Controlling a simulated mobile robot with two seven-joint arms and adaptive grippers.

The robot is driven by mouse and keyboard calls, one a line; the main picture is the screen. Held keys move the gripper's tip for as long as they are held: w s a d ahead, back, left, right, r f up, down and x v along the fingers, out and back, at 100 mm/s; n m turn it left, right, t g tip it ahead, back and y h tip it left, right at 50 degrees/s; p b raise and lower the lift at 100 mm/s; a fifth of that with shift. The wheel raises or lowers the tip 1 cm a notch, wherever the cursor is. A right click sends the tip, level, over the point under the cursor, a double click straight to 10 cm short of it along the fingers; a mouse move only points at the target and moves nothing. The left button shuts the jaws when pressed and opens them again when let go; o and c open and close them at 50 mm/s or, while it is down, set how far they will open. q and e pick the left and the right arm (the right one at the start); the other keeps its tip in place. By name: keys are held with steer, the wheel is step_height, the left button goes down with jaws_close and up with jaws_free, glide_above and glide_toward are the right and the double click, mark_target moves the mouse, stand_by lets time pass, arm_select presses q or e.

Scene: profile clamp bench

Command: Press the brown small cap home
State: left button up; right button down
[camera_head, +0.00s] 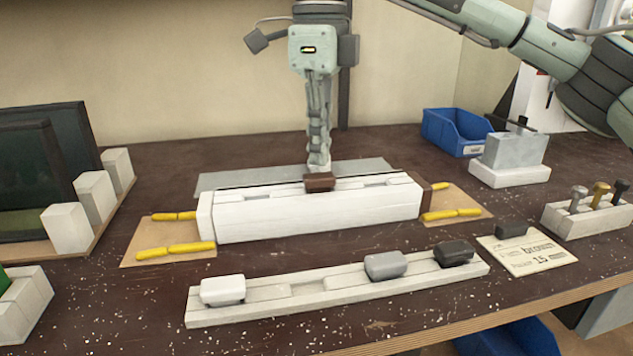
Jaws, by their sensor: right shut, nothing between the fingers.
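The brown small cap (319,183) sits on top of the long white profile (300,214), near the middle of its upper face. It stands a little above the profile's top edge. My right gripper (319,165) points straight down with its fingers together and nothing between them. Its fingertips are right at the cap's top, at its back side in the picture; I cannot tell whether they touch it. My left gripper is out of view.
Yellow-handled clamps (176,250) flank the profile on both sides. In front lies a white rail (340,291) with a white, a grey and a dark cap. A card (528,250) reading "brown", a blue bin (455,131) and a grey block (513,152) are at right.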

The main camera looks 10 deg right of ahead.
steer(key=shift+f, duration=0.15)
steer(key=shift+f+b, duration=0.3)
steer(key=shift+f, duration=0.15)
steer(key=shift+f+b, duration=0.35)
steer(key=shift+f, duration=0.35)
stand_by(0.6)
steer(key=shift+r, duration=0.1)
steer(key=shift+r+p, duration=2.85)
steer(key=shift+r, duration=0.6)
